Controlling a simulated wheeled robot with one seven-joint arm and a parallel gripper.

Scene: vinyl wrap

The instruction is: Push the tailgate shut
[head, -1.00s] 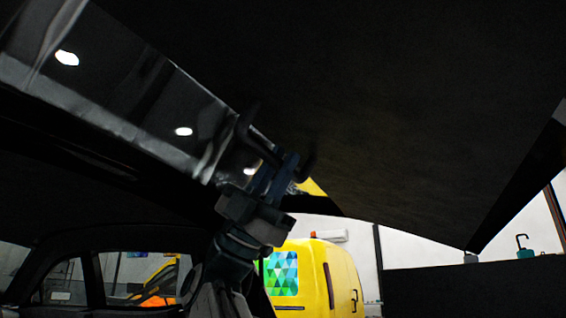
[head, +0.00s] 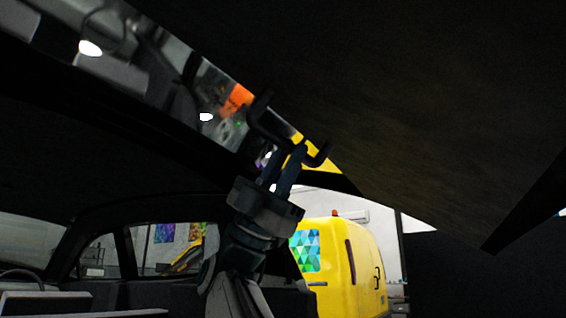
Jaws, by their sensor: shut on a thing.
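The tailgate (head: 430,110) is a large dark panel that fills the upper right of the head view. It is raised and slopes above the car's rear opening, with a glossy, reflective strip along its left side. A dark, bent handle (head: 266,128) shows at the edge of the panel. My gripper (head: 288,165) reaches up from below, with its two fingers close together on the handle. The exact contact between fingers and handle is too dark to make out.
The dark car interior (head: 110,240) with side windows lies at the lower left. A yellow van (head: 340,255) stands behind, beyond the opening. A dark panel (head: 450,270) blocks the lower right.

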